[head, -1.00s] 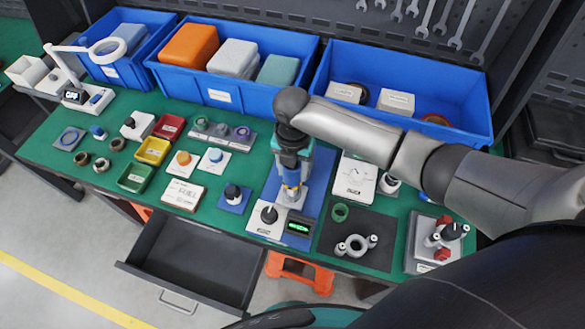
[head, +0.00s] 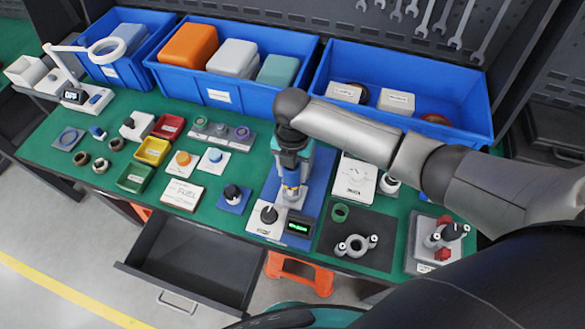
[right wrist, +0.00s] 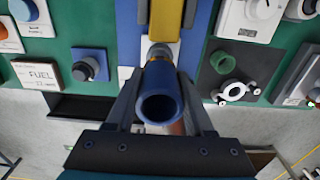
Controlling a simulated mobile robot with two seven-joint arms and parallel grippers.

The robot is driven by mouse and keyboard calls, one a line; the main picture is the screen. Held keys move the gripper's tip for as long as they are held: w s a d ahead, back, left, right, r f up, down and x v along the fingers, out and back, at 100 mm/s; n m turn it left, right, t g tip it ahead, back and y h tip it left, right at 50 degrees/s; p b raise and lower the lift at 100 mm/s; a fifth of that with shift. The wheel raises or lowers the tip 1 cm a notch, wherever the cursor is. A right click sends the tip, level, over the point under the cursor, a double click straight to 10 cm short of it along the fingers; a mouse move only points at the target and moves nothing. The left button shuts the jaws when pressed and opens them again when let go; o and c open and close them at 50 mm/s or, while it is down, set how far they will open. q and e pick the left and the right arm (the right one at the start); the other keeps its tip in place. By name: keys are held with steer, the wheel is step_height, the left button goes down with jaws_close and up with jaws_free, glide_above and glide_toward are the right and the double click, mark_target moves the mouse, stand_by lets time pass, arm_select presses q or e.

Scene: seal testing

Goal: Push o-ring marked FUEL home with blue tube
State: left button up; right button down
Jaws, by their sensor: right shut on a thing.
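My right gripper (head: 291,176) points down over the blue test stand (head: 272,189) and is shut on the blue tube (head: 291,179). In the right wrist view the blue tube (right wrist: 162,92) shows its open round end between the two fingers. The far end of the tube is over the stand's pale post (head: 290,196), with a small yellow-orange band (right wrist: 158,52) beyond it. I cannot tell whether that band is the o-ring or whether the tube touches it. A white card reading FUEL (head: 183,194) lies to the left. My left gripper is not in view.
A dark mat (head: 335,232) with a green ring (head: 340,212) is to the right. Blue bins (head: 235,95) line the back. An open drawer (head: 195,262) juts out in front.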

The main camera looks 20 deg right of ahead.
steer(key=shift+f+b, duration=1.6)
steer(key=shift+f, duration=1.15)
steer(key=shift+r, duration=0.15)
step_height(320, 180, up, 9)
steer(key=p, duration=0.9)
